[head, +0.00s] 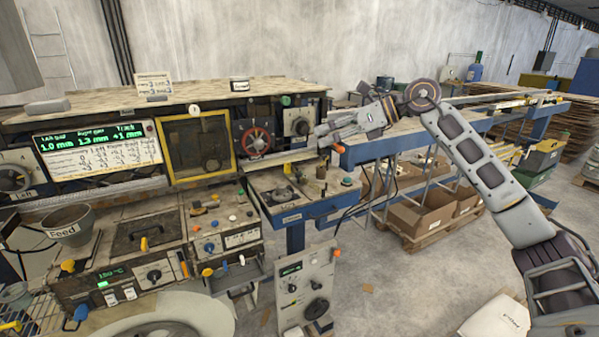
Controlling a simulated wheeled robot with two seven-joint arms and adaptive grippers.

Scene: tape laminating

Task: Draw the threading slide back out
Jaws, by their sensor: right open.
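My right gripper (322,137) reaches in from the right, with its fingers pointing left. It is open and appears empty, near the red handwheel (256,141) and the dial panel (297,122) of the laminating machine. Below the fingers, a pale flat bar (285,158) runs along the machine front. A small upright brownish piece (322,169) stands at the end of the blue-edged side table (330,203). I cannot tell for certain which part is the threading slide. My left gripper is not in view.
A yellow-framed window (197,147) and a green-lit display (97,144) are on the machine at left. A control box (305,290) stands below the side table. A long blue conveyor (400,143) extends right, with cardboard boxes (424,212) under it.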

